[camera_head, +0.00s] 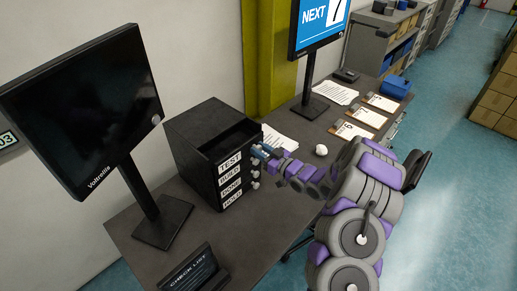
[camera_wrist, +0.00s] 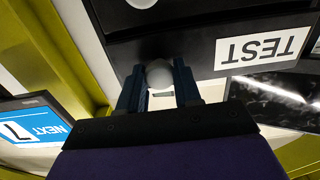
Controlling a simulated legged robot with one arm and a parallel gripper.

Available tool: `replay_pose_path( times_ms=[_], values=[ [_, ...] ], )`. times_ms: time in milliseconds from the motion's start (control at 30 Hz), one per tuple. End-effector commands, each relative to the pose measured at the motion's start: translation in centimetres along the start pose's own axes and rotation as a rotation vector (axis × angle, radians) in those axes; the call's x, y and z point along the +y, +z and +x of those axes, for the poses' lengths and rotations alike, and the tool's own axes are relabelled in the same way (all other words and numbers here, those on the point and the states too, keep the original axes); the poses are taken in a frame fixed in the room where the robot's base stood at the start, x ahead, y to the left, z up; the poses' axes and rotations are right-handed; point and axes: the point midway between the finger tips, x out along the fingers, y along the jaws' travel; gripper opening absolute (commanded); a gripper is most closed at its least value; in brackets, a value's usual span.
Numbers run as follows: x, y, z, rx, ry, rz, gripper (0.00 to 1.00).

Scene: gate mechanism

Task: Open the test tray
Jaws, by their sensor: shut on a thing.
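A black drawer unit (camera_head: 190,130) stands on the desk with several labelled fronts. The top front carries the white TEST label (camera_head: 230,162), which shows upside down in the wrist view (camera_wrist: 262,48). A dark recess shows behind the top front; I cannot tell how far the tray is out. My gripper (camera_head: 262,152) is at the right side of this front. In the wrist view my gripper (camera_wrist: 158,82) has its two blue fingers on either side of the tray's round pale knob (camera_wrist: 158,74), shut on it. Another knob (camera_wrist: 141,3) is on the neighbouring front.
A dark monitor (camera_head: 85,100) stands left of the unit, and a checklist sign (camera_head: 193,270) stands in front. Open floor lies right of the desk.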

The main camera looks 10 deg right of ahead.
Motion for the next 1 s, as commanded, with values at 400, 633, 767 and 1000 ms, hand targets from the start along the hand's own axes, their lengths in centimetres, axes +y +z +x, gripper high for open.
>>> replay_pose_path(
  times_ms=[400, 633, 767, 1000],
  values=[
    [0.3, -0.2, -8.6, -0.002, 0.008, 0.002, 0.00],
    [0.2, -0.1, -13.8, -0.002, 0.006, 0.003, 0.00],
    [0.2, -0.1, -16.2, -0.001, 0.006, 0.000, 0.00],
    [0.2, -0.1, -19.1, 0.000, 0.005, -0.001, 0.00]
  ],
)
